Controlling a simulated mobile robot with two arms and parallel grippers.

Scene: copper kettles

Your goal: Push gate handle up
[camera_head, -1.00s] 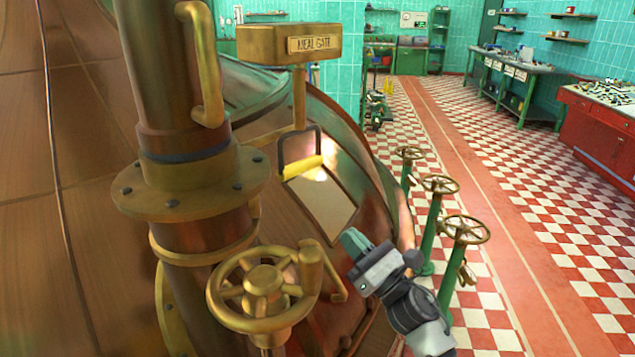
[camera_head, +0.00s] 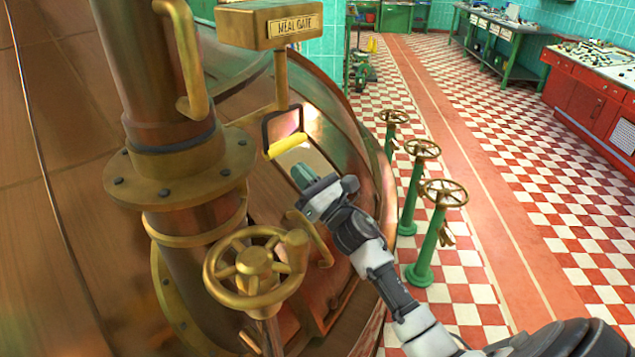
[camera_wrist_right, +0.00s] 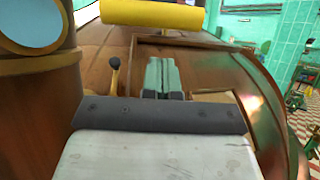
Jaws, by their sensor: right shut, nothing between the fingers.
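The gate handle (camera_head: 287,146) is a yellow bar in a dark frame, below a brass box (camera_head: 268,23) lettered "MEAL GATE". It shows also in the right wrist view (camera_wrist_right: 152,14), across the top and above the fingers. My right gripper (camera_head: 301,175) is shut and empty, just below and to the right of the handle in the head view, with no contact visible. Its closed fingertips show in the right wrist view (camera_wrist_right: 162,75). My left gripper is not in view.
A brass handwheel (camera_head: 255,270) and a thick copper pipe (camera_head: 165,90) stand left of my right arm. Green posts with brass wheels (camera_head: 442,193) stand on the checkered floor to the right. The copper kettle (camera_head: 60,200) fills the left side.

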